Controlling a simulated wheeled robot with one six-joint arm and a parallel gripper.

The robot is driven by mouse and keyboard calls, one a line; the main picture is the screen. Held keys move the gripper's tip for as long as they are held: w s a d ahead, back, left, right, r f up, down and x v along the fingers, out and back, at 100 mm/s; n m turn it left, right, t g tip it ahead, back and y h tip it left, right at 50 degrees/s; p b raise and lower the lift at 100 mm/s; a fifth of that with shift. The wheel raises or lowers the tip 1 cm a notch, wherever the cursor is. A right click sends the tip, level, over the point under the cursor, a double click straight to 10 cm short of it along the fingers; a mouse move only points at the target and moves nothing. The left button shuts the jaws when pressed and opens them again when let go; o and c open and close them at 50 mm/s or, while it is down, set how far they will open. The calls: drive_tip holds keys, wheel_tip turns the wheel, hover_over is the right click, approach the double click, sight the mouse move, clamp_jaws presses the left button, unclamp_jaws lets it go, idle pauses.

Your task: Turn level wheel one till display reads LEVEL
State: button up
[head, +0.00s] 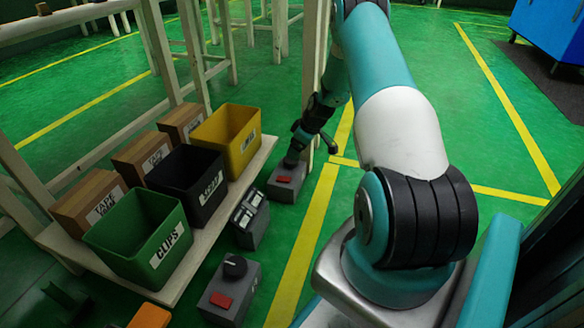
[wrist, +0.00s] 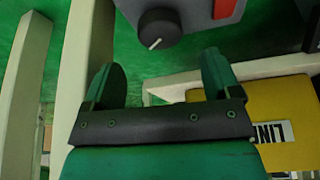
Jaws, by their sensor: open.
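In the wrist view a black round wheel (wrist: 160,28) with a white pointer line sits on a grey box (wrist: 192,12). My gripper (wrist: 162,80) is open and empty, its two fingers pointing at the wheel and apart from it. In the head view my gripper (head: 298,146) is over the far grey box (head: 286,184), hiding part of its top. A second black wheel (head: 235,266) is on the near grey box (head: 226,292). The display unit (head: 250,216) stands between the boxes; its reading is not legible. I cannot tell which wheel is number one.
A green bin (head: 140,238), a black bin (head: 188,186) and a yellow bin (head: 228,138) stand on a low shelf left of the boxes. The far box has a red patch (wrist: 222,8). A pale post (head: 314,60) rises close beside my gripper. Green floor is open to the right.

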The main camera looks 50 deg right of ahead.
sight(291, 162)
drive_tip(key=b+x, duration=0.3)
drive_tip(key=x, duration=0.3)
drive_tip(key=shift+w+f, duration=0.1)
drive_tip(key=shift+f, duration=0.15)
drive_tip(key=shift+c, duration=0.2)
drive_tip(key=c, duration=0.9)
